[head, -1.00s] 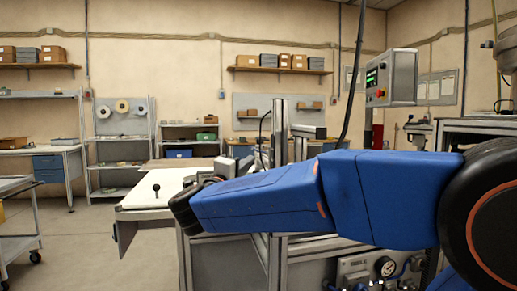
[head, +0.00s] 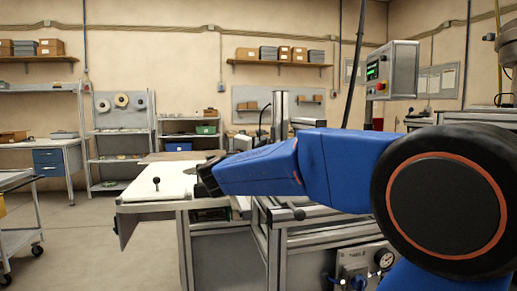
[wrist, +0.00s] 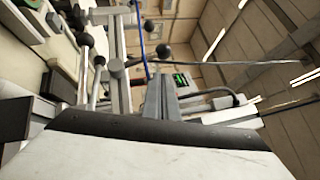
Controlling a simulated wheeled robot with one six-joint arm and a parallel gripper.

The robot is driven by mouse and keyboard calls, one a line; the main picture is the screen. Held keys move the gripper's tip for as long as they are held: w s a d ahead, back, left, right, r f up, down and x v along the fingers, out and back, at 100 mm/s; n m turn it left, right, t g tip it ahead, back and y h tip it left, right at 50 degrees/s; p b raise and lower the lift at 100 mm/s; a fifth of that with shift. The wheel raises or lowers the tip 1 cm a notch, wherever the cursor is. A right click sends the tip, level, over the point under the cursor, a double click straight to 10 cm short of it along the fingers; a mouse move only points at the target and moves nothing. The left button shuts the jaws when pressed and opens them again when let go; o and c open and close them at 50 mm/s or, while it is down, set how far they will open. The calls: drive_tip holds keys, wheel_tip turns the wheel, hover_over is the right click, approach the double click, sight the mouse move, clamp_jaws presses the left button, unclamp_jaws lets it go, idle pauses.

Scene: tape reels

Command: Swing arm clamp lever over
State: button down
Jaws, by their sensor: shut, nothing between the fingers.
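A lever with a black ball knob (head: 299,214) sticks out at the front of the metal frame in the head view. Another short black-knobbed lever (head: 156,183) stands upright on the pale tabletop. I cannot tell which is the arm clamp lever. The wrist view shows several black ball knobs on rods, including one at centre (wrist: 117,68) and one at upper left (wrist: 85,40). My gripper (wrist: 161,80) shows as two grey fingers close together, shut and empty, apart in the picture from these knobs.
The pale tabletop (head: 140,198) is left of my arm, with the metal frame and a gauge panel (head: 365,268) below. A control box (head: 392,70) stands at upper right. Shelves line the back wall. Open floor lies at left.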

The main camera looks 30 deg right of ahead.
drive_tip(key=shift+w+d+r, duration=0.1)
drive_tip(key=shift+w+r, duration=0.1)
drive_tip(key=shift+w, duration=0.45)
drive_tip(key=shift+w+d+r, duration=0.1)
drive_tip(key=shift+w+r, duration=0.05)
drive_tip(key=shift+w, duration=0.5)
drive_tip(key=shift+w+d+f+n+g+y, duration=0.35)
drive_tip(key=shift+w+n+y, duration=0.3)
drive_tip(key=shift+w, duration=0.45)
drive_tip(key=shift+w+d+f+n+g+y, duration=0.1)
drive_tip(key=shift+w+d+n+g+y, duration=0.35)
drive_tip(key=shift+w, duration=0.7)
drive_tip(key=shift+w+d+f+n+g+y, duration=0.15)
drive_tip(key=shift+w+f+n+g+y, duration=0.2)
drive_tip(key=shift+w+n+y, duration=0.65)
drive_tip(key=shift+w+d+f, duration=0.15)
drive_tip(key=shift+w+f, duration=0.3)
drive_tip(key=shift+w, duration=0.1)
drive_tip(key=shift+f, duration=0.1)
